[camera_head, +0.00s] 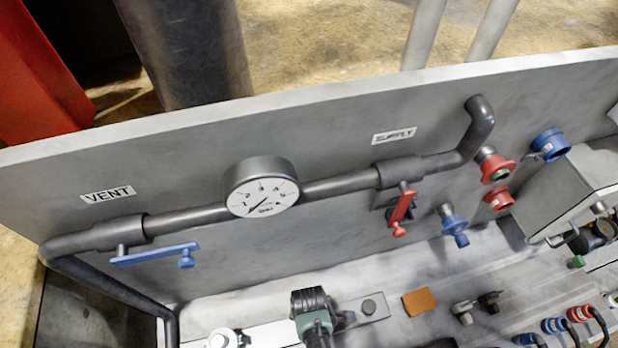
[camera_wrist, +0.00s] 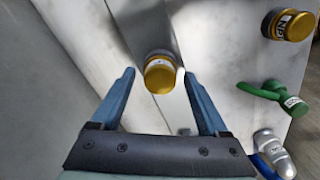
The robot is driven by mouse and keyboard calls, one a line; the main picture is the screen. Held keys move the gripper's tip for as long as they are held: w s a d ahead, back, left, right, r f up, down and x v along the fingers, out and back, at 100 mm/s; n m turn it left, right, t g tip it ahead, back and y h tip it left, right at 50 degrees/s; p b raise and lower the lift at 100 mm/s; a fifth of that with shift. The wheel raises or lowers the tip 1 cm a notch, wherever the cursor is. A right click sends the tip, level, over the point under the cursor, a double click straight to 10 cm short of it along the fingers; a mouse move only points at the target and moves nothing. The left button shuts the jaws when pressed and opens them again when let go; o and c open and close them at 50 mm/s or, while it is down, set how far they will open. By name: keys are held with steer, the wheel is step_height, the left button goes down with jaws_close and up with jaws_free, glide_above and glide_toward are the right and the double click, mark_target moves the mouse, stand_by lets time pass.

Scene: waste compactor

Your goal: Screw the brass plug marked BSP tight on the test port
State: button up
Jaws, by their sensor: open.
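In the wrist view my gripper (camera_wrist: 158,77) is open, with its two blue-grey fingers apart. A brass plug (camera_wrist: 160,76) shows between the fingertips, with a gap on each side. It has a pale label on its top edge that I cannot read. Whether it lies at fingertip depth or beyond, I cannot tell. A second brass plug (camera_wrist: 293,25), with a label that seems to read NPT, is at the upper right. I cannot make out which fitting is the test port.
In the wrist view, a labelled green piece (camera_wrist: 272,94) and a silver fitting (camera_wrist: 272,150) stand at the right. In the head view, a grey panel carries a gauge (camera_head: 262,190), a blue VENT lever (camera_head: 155,254), a red SUPPLY lever (camera_head: 402,208) and red and blue couplings (camera_head: 495,168).

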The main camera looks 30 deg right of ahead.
steer(key=n, duration=0.8)
steer(key=shift+n, duration=0.4)
jaws_close()
steer(key=c, duration=0.6)
jaws_free()
jaws_close()
steer(key=m, duration=0.4)
steer(key=shift+m, duration=0.6)
